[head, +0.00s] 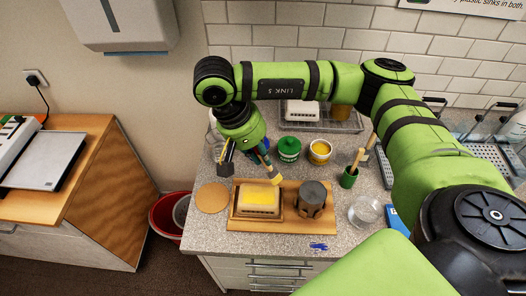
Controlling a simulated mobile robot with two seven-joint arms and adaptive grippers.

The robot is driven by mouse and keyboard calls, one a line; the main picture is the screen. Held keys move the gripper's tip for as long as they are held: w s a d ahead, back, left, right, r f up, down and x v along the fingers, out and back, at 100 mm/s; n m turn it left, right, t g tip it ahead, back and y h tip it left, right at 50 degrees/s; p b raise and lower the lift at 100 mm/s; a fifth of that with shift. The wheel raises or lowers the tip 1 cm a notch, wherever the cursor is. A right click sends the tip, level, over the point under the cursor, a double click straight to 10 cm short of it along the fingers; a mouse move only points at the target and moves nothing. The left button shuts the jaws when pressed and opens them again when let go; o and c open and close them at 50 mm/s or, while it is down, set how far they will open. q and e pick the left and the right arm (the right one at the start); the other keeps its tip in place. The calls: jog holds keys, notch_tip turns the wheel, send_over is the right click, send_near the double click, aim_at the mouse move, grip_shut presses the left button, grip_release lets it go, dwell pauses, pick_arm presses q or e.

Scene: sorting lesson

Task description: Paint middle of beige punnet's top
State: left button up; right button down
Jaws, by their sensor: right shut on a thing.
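The beige punnet (259,211) sits in a brown tray (234,213) on a wooden board. A bright yellow patch covers much of its top. My right gripper (245,157) is above and behind the punnet, to its upper left in the head view. It is shut on a brush (267,167), which slants down to the right. The pale bristle end is near the punnet's back right corner; whether it touches the punnet cannot be told. The fingers are small and partly hidden by the wrist. My left gripper is not in view.
A dark grey object (312,197) stands right of the punnet on the wooden board (290,226). Behind are a green tub (288,149) and a yellow paint tub (320,151). A green brush cup (349,177) and a clear glass bowl (365,211) stand to the right.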

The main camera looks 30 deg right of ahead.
jog(key=shift+d+r, duration=0.15)
jog(key=shift+r, duration=0.7)
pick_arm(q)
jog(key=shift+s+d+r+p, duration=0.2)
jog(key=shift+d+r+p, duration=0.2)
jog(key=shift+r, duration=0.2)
pick_arm(e)
jog(key=shift+r, duration=0.4)
